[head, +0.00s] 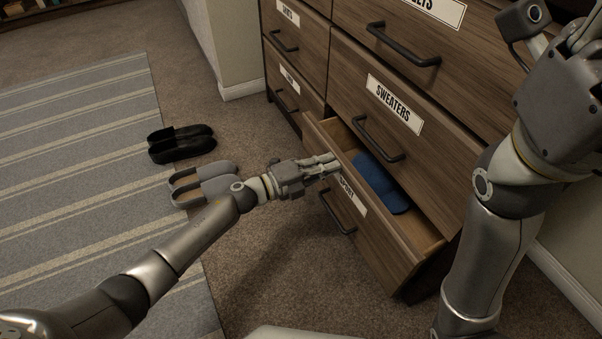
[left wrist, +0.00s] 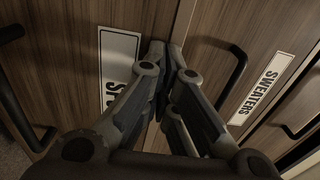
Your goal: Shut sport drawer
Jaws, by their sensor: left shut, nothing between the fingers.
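The sport drawer (head: 372,239) is the low drawer of a wooden dresser. It stands partly open, with a folded blue cloth (head: 380,184) inside. Its white label is partly hidden by my left gripper (head: 335,163) in the head view. My left gripper is shut and empty, with its fingertips at the upper part of the drawer front, beside the label. In the left wrist view, the shut fingertips (left wrist: 158,50) lie just right of the sport label (left wrist: 119,68); I cannot tell whether they touch the wood. My right gripper is cut off at the upper right, its jaw state unclear.
The sweaters drawer (head: 394,104) above is shut, with a dark bar handle. Other drawers are also shut. Black shoes (head: 181,143) and grey shoes (head: 203,184) are on the left near a striped rug (head: 75,185). Carpet before the dresser is clear.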

